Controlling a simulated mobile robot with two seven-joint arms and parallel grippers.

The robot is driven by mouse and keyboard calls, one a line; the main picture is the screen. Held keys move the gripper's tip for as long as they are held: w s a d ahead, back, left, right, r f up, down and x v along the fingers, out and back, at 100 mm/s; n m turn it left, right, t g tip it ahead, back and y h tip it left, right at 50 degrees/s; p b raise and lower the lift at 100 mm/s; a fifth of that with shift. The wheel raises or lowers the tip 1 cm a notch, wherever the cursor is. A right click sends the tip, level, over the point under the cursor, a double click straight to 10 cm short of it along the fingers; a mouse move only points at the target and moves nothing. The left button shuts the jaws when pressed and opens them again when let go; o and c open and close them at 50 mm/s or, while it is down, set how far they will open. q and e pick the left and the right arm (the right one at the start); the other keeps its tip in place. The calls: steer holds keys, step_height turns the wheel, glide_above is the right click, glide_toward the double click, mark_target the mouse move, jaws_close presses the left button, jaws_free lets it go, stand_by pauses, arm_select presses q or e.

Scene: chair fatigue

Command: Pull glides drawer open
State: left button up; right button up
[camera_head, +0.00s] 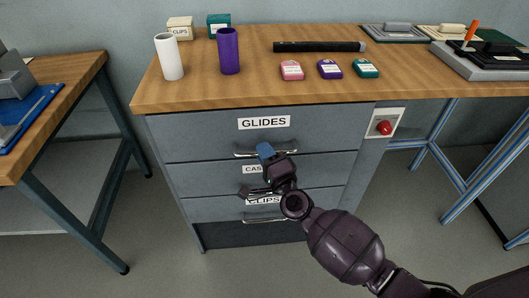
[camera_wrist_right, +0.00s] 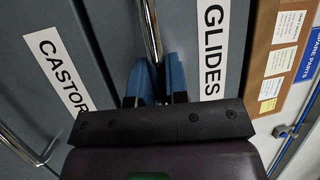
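The GLIDES drawer (camera_head: 200,135) is the top grey drawer of the cabinet under the bench, with a white GLIDES label (camera_head: 264,122). Its front looks flush with the cabinet. Its metal bar handle (camera_head: 243,154) also shows in the right wrist view (camera_wrist_right: 151,30), running down between the blue fingers. My right gripper (camera_head: 265,151) is at this handle, reaching in from the lower right. In the wrist view its fingers (camera_wrist_right: 158,75) are close together with the bar between them, and look shut on it. My left gripper is not in view.
Below are the CASTORS drawer (camera_head: 185,181) and a CLIPS drawer (camera_head: 205,209), partly behind my arm. A red button (camera_head: 384,127) is right of the drawers. The wooden bench top (camera_head: 220,93) holds cups, small boxes and a black bar. A side table (camera_head: 75,85) stands left.

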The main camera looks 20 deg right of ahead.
steer(key=shift+s, duration=0.1)
jaws_close()
steer(key=shift+s+a, duration=0.15)
steer(key=shift+s, duration=0.05)
arm_select(q)
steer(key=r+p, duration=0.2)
steer(key=p, duration=0.1)
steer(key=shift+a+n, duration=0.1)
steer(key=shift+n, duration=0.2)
arm_select(e)
steer(key=s+a, duration=0.4)
steer(key=s, duration=0.9)
steer(key=s+a, duration=0.3)
steer(key=s, duration=1.1)
steer(key=shift+s+a, duration=0.2)
steer(key=shift+a, duration=0.2)
steer(key=o, duration=0.7)
jaws_free()
steer(key=shift+s, duration=0.1)
